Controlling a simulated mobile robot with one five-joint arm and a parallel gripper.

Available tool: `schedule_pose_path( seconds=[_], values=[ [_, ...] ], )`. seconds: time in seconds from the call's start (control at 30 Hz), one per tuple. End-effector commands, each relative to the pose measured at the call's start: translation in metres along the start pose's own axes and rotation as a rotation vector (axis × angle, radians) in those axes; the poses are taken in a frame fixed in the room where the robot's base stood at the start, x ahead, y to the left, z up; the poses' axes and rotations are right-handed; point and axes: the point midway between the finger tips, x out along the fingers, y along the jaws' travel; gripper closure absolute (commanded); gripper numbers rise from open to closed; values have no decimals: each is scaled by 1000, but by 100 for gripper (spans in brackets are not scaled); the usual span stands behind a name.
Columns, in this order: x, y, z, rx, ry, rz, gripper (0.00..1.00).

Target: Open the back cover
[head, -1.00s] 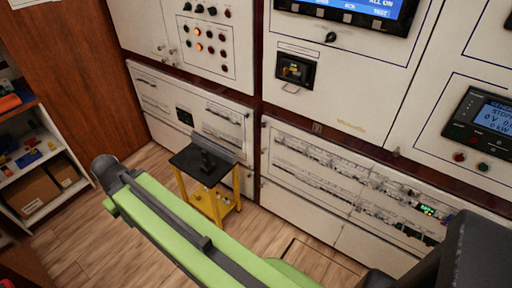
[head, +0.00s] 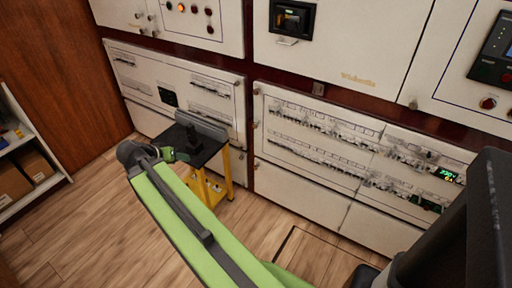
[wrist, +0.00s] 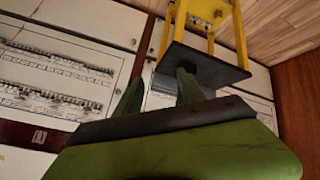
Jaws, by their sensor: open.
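White cabinet panels line the wall; I cannot tell which is the back cover. The lower right breaker panel (head: 315,148) is closed, with rows of small breakers. The lower left panel (head: 128,72) is also closed. My green arm reaches toward the yellow stand (head: 223,176) with its black top. In the head view my gripper (head: 178,154) is small and partly hidden, by the left side of that top. In the wrist view my gripper (wrist: 160,92) has its two green fingers apart, with nothing seen held. The stand (wrist: 240,40) appears beyond them there.
A black fixture (head: 200,127) stands on the stand's top. A shelf with boxes (head: 37,165) is at the left. Wooden floor (head: 110,235) is clear in front. A brown wooden wall (head: 55,60) closes the left side.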

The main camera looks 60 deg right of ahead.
Motion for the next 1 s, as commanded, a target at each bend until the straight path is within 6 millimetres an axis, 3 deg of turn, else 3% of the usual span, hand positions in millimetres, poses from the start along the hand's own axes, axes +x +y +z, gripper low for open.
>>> schedule_pose_path(
  seconds=[0.03,0.1,0.2,0.33,0.53,0.83,1.0],
  values=[
    [54,8,10,96,70,54,53],
    [92,32,-1,231,183,120,53],
    [140,67,-14,400,352,190,53],
    [184,106,-25,567,564,237,53],
    [211,142,-36,692,776,242,53],
    [212,154,-47,719,828,235,53],
    [231,167,-64,720,827,238,53]
  ],
)
